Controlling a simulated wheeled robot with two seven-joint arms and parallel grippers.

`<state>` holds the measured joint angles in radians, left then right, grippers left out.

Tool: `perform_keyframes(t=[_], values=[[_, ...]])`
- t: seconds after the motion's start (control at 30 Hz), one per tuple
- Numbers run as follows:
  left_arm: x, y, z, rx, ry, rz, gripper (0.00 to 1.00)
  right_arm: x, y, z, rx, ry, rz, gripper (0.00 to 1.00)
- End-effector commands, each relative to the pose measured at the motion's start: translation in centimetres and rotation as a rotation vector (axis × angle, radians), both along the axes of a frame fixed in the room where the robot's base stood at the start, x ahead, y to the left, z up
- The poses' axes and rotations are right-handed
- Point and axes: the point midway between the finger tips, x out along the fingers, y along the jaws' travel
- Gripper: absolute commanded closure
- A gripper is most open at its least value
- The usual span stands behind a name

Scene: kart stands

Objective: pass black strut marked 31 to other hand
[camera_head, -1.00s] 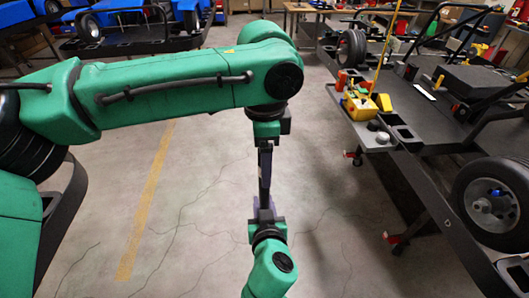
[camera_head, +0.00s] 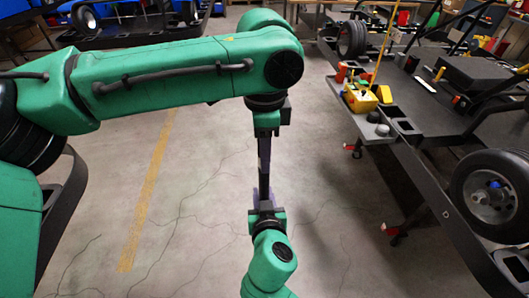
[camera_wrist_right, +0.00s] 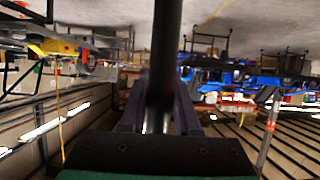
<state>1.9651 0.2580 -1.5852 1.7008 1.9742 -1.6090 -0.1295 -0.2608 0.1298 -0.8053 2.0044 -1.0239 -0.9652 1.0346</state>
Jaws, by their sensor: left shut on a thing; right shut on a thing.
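The black strut (camera_head: 264,160) stands upright, in the picture, between my two grippers over the open floor. My left gripper (camera_head: 264,142) is shut on its upper end, below the large green left arm. My right gripper (camera_head: 265,200) is shut on its lower end, coming up from the bottom of the view. In the right wrist view the strut (camera_wrist_right: 166,50) is a dark bar rising from between the fingers of my right gripper (camera_wrist_right: 158,115). The marking 31 cannot be read, and both ends are hidden by the grippers.
A dark kart stand (camera_head: 425,165) runs along the right side, with a wheel (camera_head: 494,198) at its near end. A yellow box (camera_head: 362,101) and small parts lie on its side shelf. Blue karts (camera_head: 135,25) stand at the back left. The floor between is clear.

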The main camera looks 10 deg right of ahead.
Motion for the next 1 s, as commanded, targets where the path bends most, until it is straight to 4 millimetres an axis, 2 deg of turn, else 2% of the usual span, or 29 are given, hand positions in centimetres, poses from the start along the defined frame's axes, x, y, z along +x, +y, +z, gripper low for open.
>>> perform_keyframes(t=[0.67, 0.7, 0.77, 0.8, 1.0], values=[[0.35, 0.06, 0.15, -0.003, -0.011, 0.006, 1.00, -0.07, 0.14, 0.11, 0.001, -0.002, 0.003, 1.00], [0.37, 0.05, 0.21, -0.004, -0.012, 0.006, 1.00, -0.08, 0.14, 0.12, 0.001, -0.002, 0.003, 0.62], [0.33, 0.04, 0.21, -0.003, -0.011, 0.005, 1.00, -0.07, 0.13, 0.11, 0.001, -0.002, 0.003, 0.39], [0.30, 0.04, 0.19, -0.003, -0.010, 0.005, 1.00, -0.07, 0.11, 0.10, 0.001, -0.002, 0.003, 0.35], [0.20, 0.02, 0.14, -0.002, -0.007, 0.003, 1.00, -0.04, 0.07, 0.05, 0.001, -0.001, 0.002, 0.35]])
